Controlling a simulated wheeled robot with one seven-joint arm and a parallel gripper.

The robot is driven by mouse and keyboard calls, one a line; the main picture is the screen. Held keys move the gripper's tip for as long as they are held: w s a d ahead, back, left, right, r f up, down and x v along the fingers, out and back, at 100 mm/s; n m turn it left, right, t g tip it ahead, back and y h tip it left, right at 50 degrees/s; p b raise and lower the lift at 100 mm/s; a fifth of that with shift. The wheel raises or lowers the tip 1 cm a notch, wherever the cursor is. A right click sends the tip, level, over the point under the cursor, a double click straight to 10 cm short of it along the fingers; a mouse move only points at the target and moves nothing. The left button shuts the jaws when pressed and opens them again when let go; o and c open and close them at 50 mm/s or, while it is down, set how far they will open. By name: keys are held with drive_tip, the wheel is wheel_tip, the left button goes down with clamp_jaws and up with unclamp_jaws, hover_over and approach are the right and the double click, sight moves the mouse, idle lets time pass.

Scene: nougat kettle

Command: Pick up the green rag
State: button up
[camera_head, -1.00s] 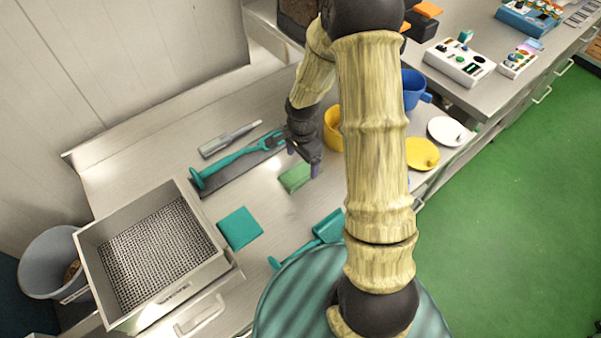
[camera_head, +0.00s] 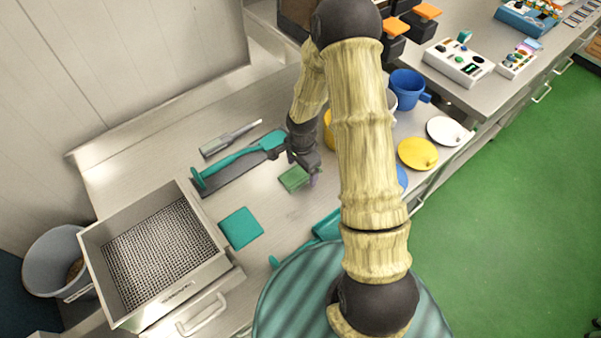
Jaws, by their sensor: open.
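The green rag (camera_head: 294,178) lies on the steel counter, a small folded green pad to the right of the dark mat with the teal tool. My gripper (camera_head: 312,176) is just above and at the right side of the rag, pointing down. It is open, and one fingertip shows to the right of the rag. The other finger is hard to make out. I cannot tell whether a finger touches the rag. A flat teal cloth (camera_head: 240,228) lies apart, lower left of the green rag.
A long teal tool (camera_head: 235,160) and a grey tool (camera_head: 230,138) lie left of my gripper. A steel box with a mesh (camera_head: 92,240) stands lower left. A blue mug (camera_head: 408,86), a yellow lid (camera_head: 417,153) and a white lid (camera_head: 446,130) are at the right.

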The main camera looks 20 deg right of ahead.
sight(302, 171)
drive_tip(key=c, duration=1.2)
drive_tip(key=shift+o, duration=0.2)
drive_tip(key=shift+r, duration=0.1)
wheel_tip(302, 171, up, 10)
drive_tip(key=b, duration=0.1)
